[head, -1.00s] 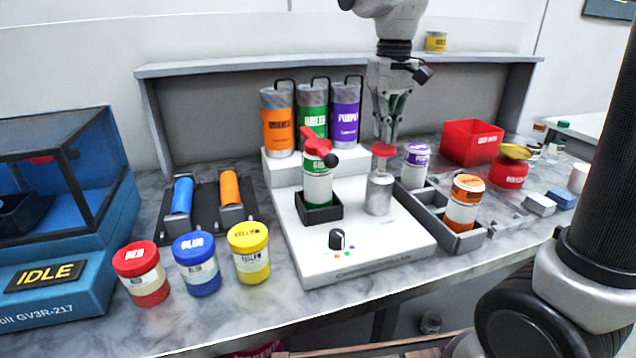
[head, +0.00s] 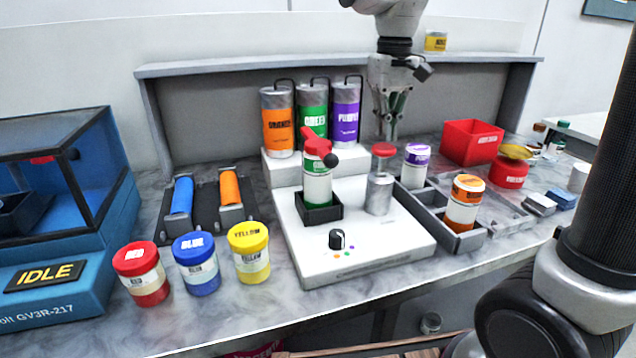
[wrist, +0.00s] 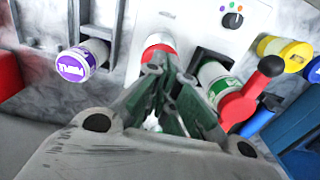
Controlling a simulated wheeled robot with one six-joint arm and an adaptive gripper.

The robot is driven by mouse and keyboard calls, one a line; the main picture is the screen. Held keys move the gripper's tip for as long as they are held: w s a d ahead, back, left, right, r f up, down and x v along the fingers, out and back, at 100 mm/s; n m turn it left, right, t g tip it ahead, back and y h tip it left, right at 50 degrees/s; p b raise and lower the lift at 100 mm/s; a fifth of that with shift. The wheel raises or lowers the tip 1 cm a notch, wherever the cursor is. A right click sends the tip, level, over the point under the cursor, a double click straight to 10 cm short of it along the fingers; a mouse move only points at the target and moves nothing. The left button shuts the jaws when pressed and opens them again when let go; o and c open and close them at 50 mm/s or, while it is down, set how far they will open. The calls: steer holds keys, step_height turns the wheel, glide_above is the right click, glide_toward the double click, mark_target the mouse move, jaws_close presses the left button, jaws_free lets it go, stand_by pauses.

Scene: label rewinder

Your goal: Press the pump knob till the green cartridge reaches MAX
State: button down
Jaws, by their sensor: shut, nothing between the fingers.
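The pump (head: 379,195) is a grey metal cylinder with a red knob (head: 383,150) on top, standing on the white base. The knob (wrist: 158,42) also shows in the wrist view, partly hidden by my fingers. The green cartridge (head: 318,188) stands upright in a black square holder left of the pump, with a red lever with a dark ball end across its top. Its fill level and any MAX mark are too small to read. My gripper (head: 389,136) is shut and empty, pointing down just above and behind the knob; I cannot tell whether it touches.
A dark dial (head: 337,239) sits at the front of the white base (head: 385,250). Orange, green and purple canisters stand behind. A grey tray (head: 430,213) with purple and orange cartridges is close on the right. A red bin (head: 472,143) is farther right.

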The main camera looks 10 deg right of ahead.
mark_target(384, 146)
steer(key=shift+f, duration=2.05)
steer(key=shift+r, duration=2.05)
steer(key=shift+f, duration=0.1)
steer(key=shift+f, duration=1.9)
steer(key=shift+r, duration=2)
steer(key=shift+f, duration=0.15)
